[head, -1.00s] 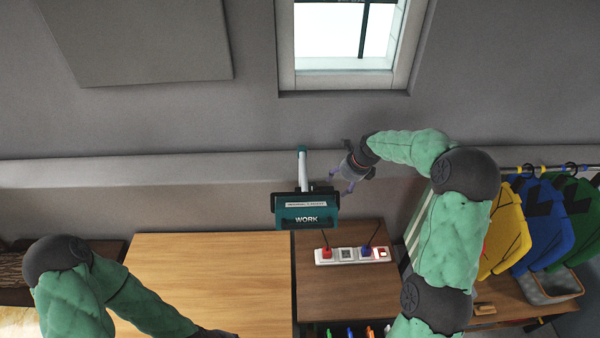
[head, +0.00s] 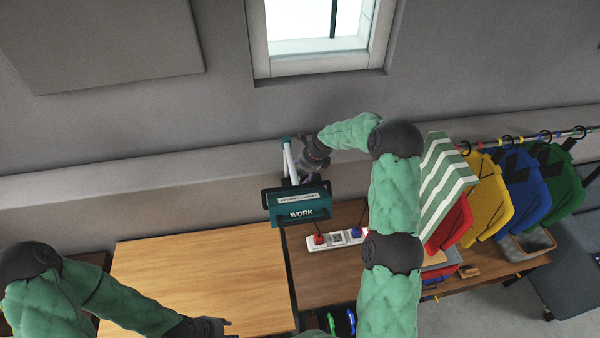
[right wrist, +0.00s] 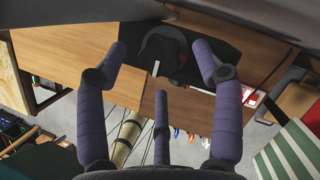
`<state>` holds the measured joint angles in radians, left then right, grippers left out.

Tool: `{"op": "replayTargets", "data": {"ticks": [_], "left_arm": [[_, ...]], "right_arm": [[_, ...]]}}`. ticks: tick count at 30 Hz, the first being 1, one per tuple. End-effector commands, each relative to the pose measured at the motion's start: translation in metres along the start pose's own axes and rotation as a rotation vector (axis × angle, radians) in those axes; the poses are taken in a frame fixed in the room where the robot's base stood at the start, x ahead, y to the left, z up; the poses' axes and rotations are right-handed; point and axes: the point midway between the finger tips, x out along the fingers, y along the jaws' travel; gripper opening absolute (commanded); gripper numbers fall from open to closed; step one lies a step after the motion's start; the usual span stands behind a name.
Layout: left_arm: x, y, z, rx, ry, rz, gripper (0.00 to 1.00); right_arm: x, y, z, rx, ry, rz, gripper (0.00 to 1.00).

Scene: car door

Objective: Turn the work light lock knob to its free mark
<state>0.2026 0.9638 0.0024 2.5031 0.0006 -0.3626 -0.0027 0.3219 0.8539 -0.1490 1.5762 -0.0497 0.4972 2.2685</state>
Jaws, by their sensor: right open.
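The teal work light (head: 300,210), labelled WORK, stands on a white post (head: 289,162) behind the tables. In the right wrist view, a dark round knob (right wrist: 160,46) with a short white pointer (right wrist: 156,68) sits against a black part of the lamp. A small red mark shows beside it; I cannot read which mark the pointer faces. My right gripper (head: 301,172) is open behind the light, close to the post. In its wrist view, its purple fingers lie either side of the knob, apparently not touching it. My left gripper (head: 212,326) is low over the wooden table; its fingers are unclear.
A power strip (head: 337,239) with red and blue plugs lies on the darker table right of the light. A striped cloth (head: 446,172) and coloured covers (head: 488,186) hang from a rail at the right. The light wooden table top (head: 200,275) is clear.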

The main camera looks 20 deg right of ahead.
Motion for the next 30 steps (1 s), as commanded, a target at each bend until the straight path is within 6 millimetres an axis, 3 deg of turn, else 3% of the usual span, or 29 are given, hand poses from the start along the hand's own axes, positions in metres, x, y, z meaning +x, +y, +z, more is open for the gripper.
{"op": "replayTargets", "data": {"ticks": [7, 17, 22, 23, 25, 26, 27, 30], "left_arm": [[-0.004, 0.001, 0.000, 0.000, 0.000, 0.000, 0.40], [-0.004, 0.001, 0.000, 0.000, 0.000, 0.000, 0.40], [-0.004, 0.001, 0.000, 0.000, 0.000, 0.000, 0.40], [-0.004, 0.001, 0.000, 0.000, 0.000, 0.000, 0.40], [-0.004, 0.001, 0.000, 0.000, 0.000, 0.000, 0.40], [-0.004, 0.001, 0.000, 0.000, 0.000, 0.000, 0.40], [-0.004, 0.001, 0.000, 0.000, 0.000, 0.000, 0.40], [-0.004, 0.001, 0.000, 0.000, 0.000, 0.000, 0.40]], "right_arm": [[0.017, 0.000, 0.000, 0.000, 0.001, 0.001, 0.67], [0.019, 0.000, 0.000, 0.000, 0.000, 0.000, 0.67], [0.019, 0.000, 0.000, 0.000, 0.000, 0.000, 0.19], [0.019, 0.000, 0.000, 0.000, 0.000, 0.000, 0.14], [0.019, 0.000, 0.000, 0.000, 0.000, 0.000, 0.13], [0.019, 0.000, 0.000, 0.000, 0.000, 0.000, 0.55], [0.019, 0.000, 0.000, 0.000, 0.000, 0.000, 0.66], [0.019, 0.000, 0.000, 0.000, 0.000, 0.000, 0.67]]}}
